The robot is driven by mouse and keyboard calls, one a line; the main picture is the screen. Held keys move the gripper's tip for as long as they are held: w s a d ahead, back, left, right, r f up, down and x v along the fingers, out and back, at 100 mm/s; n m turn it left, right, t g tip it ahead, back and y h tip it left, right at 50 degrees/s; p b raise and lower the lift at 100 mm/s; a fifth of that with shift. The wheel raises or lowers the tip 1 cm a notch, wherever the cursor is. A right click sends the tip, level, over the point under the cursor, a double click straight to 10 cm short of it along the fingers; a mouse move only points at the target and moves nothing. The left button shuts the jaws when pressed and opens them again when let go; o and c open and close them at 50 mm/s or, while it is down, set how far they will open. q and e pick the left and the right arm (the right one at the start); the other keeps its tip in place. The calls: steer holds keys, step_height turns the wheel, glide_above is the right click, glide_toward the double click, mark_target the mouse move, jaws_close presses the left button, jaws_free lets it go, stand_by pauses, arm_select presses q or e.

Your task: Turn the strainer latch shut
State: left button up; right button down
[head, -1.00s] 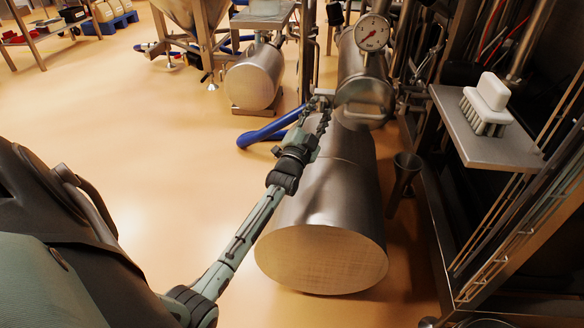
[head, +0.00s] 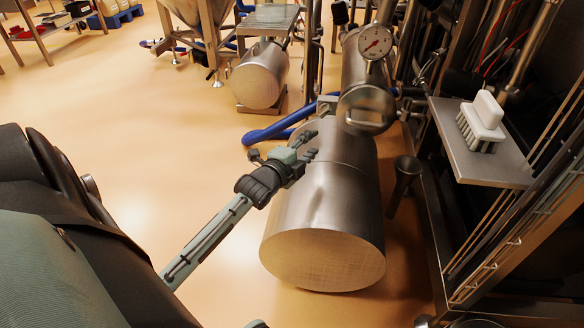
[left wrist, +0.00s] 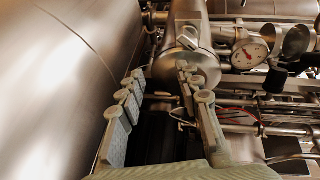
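The steel strainer housing with a round end face (head: 362,98) sits below the dial gauge in the head view. A short bar (head: 364,117) crosses that face, and a small metal block (head: 327,104) sits at its left edge. I cannot tell for certain which is the latch, or whether it is shut. My left gripper (head: 311,143) is over the big steel cylinder, below and left of the strainer, apart from it. In the left wrist view its fingers (left wrist: 160,96) are spread with nothing between them, pointing toward the strainer (left wrist: 190,65). My right gripper is not in view.
The large steel cylinder (head: 325,225) lies close beside my left gripper. The dial gauge (head: 375,42) stands above the strainer. A shelf (head: 475,155) with a white brush (head: 482,122) is at the right, near dark pipework. Open floor (head: 150,170) lies left.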

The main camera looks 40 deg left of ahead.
arm_select(q)
steer(key=s+d+f+n+g+p, duration=0.1)
steer(key=s, duration=0.1)
steer(key=s+d+f+n+g+p, duration=0.2)
steer(key=s, duration=0.1)
steer(key=s+d+f+n+g+p, duration=0.1)
steer(key=s+d+f+p, duration=0.1)
steer(key=shift+s+n+g+h, duration=0.15)
steer(key=shift+n+g+h, duration=0.25)
steer(key=s+d+f+n+g+p, duration=0.1)
steer(key=s+d+n+g+p, duration=0.1)
steer(key=s, duration=0.3)
steer(key=s+d+f+n+g+p, duration=0.1)
steer(key=s+d+n+g+p, duration=0.1)
steer(key=s, duration=0.4)
steer(key=shift+d+f+n+g+p, duration=0.35)
steer(key=shift+n+g+p, duration=0.05)
steer(key=shift+p, duration=0.2)
